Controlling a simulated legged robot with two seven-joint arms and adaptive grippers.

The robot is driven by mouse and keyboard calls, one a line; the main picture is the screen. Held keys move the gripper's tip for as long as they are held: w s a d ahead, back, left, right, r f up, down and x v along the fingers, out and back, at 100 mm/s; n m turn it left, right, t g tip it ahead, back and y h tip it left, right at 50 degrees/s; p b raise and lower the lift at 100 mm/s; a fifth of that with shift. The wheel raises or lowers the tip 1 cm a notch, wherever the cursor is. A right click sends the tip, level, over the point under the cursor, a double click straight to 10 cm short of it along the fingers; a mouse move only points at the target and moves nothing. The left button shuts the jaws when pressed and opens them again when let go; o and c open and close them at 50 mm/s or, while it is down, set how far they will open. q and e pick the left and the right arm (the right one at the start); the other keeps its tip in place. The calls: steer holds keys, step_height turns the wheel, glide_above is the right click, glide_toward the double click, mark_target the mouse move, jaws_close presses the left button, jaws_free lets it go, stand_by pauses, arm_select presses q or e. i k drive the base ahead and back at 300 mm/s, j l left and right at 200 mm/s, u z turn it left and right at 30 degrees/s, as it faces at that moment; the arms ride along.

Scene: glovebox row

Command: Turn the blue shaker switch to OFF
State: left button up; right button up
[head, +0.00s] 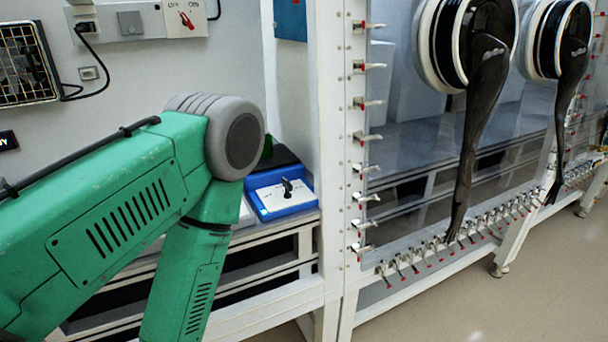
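The blue shaker (293,209) sits on a white-framed shelf just right of my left arm. Its white front panel (271,198) carries a black switch (287,186) with a lever. The switch's labels are too small to read, so I cannot tell its setting. My green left arm comes in from the left, its grey elbow joint beside the shaker, and hides part of the shelf. Its forearm runs down out of the picture, so my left gripper is out of view. My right arm and gripper are not in view.
A glovebox (348,150) with clamps along its frame and black gloves (480,90) stands to the right. A wall panel (172,22) with a red OFF/ON switch is at the upper left, near a heater-like grille (25,65). Open floor (470,310) lies at lower right.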

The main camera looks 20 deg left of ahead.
mark_target(288, 185)
steer(key=u, duration=1)
